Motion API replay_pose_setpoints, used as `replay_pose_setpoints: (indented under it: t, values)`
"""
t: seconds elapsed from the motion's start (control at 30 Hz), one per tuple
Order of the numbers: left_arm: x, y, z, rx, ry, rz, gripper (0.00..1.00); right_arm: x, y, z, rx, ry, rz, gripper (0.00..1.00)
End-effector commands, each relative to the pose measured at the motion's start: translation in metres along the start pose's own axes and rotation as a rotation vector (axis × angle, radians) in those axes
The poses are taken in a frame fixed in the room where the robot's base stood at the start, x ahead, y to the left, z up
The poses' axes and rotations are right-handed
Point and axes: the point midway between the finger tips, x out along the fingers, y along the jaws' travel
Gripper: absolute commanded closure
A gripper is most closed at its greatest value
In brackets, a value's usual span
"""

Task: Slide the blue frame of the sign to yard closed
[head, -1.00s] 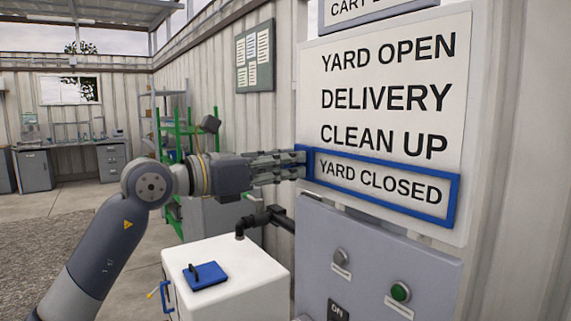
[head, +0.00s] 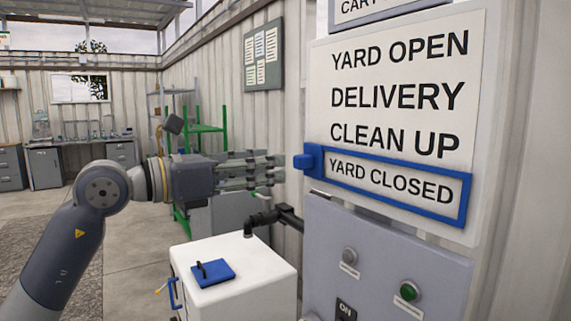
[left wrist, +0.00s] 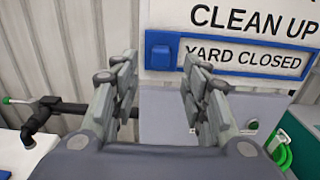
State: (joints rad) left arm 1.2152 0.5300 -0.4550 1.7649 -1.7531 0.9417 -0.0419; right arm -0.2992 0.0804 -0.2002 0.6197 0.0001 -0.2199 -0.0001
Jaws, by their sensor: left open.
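The white sign (head: 397,72) on the wall lists yard open, delivery, clean up and yard closed. The blue frame (head: 392,206) surrounds the yard closed line at the bottom. Its blue knob (head: 307,161) sticks out at the frame's left end. In the left wrist view the blue frame (left wrist: 250,71) and its knob (left wrist: 161,51) show ahead of the fingers. My left gripper (head: 280,169) is open and empty, with its fingertips just left of the knob and a small gap between them. The left wrist view also shows the open fingers (left wrist: 157,85). My right gripper is not in view.
A grey control panel (head: 385,262) with a green button (head: 409,291) is below the sign. A white cabinet (head: 245,265) with a blue lidded patch (head: 208,273) on top stands below my left arm. A black pipe (head: 270,218) runs between them.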

Motion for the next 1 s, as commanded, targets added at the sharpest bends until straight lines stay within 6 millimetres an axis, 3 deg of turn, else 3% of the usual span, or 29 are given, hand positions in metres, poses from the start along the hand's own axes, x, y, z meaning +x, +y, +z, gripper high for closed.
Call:
replay_pose_setpoints:
  t: [0.1,0.3,0.77,0.87,1.0]
  values:
    - [-0.024,0.001,-0.001,0.000,0.003,0.002,0.58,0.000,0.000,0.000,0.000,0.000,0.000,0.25]
    - [-0.047,0.000,-0.001,0.000,0.002,0.000,0.58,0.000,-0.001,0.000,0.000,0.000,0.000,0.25]
    - [-0.049,0.002,-0.005,-0.025,-0.001,-0.008,0.58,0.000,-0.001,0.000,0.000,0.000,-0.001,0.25]
    - [-0.041,0.013,-0.022,-0.137,-0.020,-0.036,0.58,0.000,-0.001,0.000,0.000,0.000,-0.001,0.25]
    - [-0.023,0.047,-0.074,-0.475,-0.097,-0.090,0.58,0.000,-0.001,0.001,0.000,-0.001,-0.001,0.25]
